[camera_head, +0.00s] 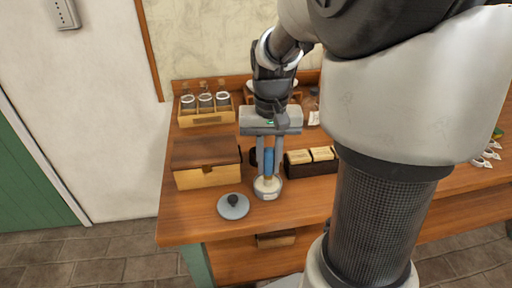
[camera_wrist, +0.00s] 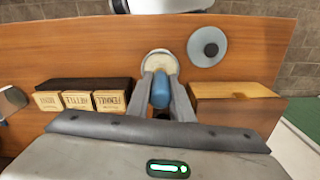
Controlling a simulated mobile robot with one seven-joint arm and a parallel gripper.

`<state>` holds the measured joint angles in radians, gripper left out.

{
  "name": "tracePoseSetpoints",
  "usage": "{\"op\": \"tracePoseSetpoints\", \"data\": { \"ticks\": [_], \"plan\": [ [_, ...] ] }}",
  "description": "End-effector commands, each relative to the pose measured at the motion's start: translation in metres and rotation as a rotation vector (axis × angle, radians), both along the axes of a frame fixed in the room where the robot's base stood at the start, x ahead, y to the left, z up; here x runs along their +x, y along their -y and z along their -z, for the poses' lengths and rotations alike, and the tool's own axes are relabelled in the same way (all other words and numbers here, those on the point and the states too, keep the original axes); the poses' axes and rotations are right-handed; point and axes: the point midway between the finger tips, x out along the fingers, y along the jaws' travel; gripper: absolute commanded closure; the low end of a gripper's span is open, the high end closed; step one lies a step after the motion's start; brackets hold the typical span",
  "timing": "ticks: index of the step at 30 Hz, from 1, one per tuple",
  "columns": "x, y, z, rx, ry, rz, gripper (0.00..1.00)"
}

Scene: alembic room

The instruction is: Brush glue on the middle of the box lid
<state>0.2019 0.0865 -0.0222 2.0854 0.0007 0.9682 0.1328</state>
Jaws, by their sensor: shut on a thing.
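My gripper (camera_head: 268,172) is shut on the blue handle of a brush (camera_head: 268,161). The brush points down into a small round glue pot (camera_head: 267,193) with pale contents. The bristle end is hard to make out, so I cannot tell how deep it sits. In the wrist view the blue handle (camera_wrist: 160,92) is between my fingers, with the pot (camera_wrist: 158,55) just beyond. The wooden box (camera_head: 207,178) stands left of the pot, with its dark brown lid (camera_head: 205,153) closed. The lid's top looks bare. The box front (camera_wrist: 232,90) shows at the right in the wrist view.
A grey round lid with a knob (camera_head: 233,206) lies near the table's front edge. A dark tray of labelled packets (camera_head: 312,165) stands right of the pot. A wooden rack of jars (camera_head: 205,105) is behind the box.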

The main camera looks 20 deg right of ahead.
Motion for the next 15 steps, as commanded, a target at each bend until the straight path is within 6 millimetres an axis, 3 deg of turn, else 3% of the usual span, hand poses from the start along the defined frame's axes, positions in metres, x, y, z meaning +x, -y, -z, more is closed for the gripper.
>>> {"op": "tracePoseSetpoints", "data": {
  "ticks": [15],
  "plan": [
    [-0.0012, -0.0002, -0.0041, 0.001, -0.005, 0.000, 1.00]
  ]
}}
